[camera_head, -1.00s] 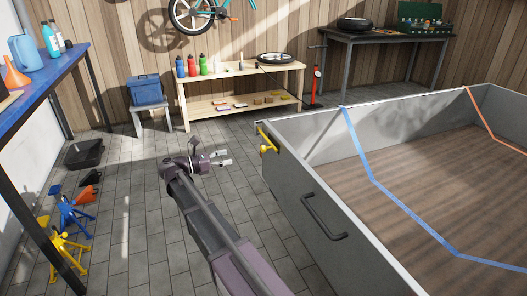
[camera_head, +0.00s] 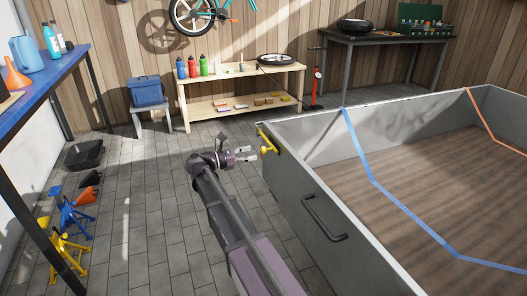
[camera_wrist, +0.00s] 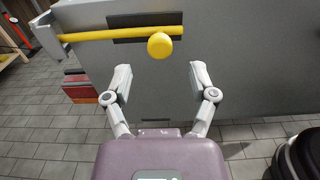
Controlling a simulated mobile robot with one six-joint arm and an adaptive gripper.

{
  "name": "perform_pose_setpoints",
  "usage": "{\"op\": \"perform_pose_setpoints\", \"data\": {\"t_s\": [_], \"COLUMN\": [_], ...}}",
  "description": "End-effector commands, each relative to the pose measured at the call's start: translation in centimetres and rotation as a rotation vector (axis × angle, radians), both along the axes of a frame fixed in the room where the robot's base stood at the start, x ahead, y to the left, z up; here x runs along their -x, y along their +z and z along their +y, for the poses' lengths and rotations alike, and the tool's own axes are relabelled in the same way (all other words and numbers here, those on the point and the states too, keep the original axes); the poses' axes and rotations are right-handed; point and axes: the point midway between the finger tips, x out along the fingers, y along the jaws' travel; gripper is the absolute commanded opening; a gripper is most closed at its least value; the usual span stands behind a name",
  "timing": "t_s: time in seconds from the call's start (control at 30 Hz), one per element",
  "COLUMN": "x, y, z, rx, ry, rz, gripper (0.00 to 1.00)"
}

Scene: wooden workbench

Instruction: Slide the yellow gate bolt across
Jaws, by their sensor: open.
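The yellow gate bolt (camera_head: 267,138) is mounted on the outside of the grey trailer box near its far left corner. In the wrist view it is a level yellow rod (camera_wrist: 110,33) over dark plates, with a round yellow knob (camera_wrist: 160,46) standing out from it. My gripper (camera_head: 248,154) is just left of the knob in the head view, fingers pointing at it. In the wrist view my gripper (camera_wrist: 158,76) is open and empty. The knob lies ahead, between and slightly beyond the fingertips, and no contact shows.
The trailer box (camera_head: 290,170) has a dark handle (camera_head: 324,217) on its near side. A red light (camera_wrist: 82,95) sits below the bolt at left. A wooden shelf bench (camera_head: 243,85) stands behind.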

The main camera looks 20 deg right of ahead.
Motion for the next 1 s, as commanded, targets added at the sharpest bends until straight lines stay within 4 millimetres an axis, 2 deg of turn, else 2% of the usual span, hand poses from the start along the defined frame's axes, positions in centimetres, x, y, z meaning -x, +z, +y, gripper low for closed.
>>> {"op": "perform_pose_setpoints", "data": {"t_s": [0.1,0.33,0.53,0.83,0.87,1.0], "x": [0.1,0.0,0.0,0.0,0.0,0.0], "y": [0.0,0.0,0.0,0.0,0.0,0.0], "z": [-1.9,-4.4,-5.3,-5.4,-5.4,-5.4], "rx": [0.0,0.0,0.0,0.0,0.0,0.0], "ry": [-0.003,-0.002,-0.001,-0.002,-0.002,-0.002], "rz": [0.0,0.0,0.0,0.0,0.0,0.0], "gripper": [0.74,0.74,0.74,0.74,0.68,0.26]}}
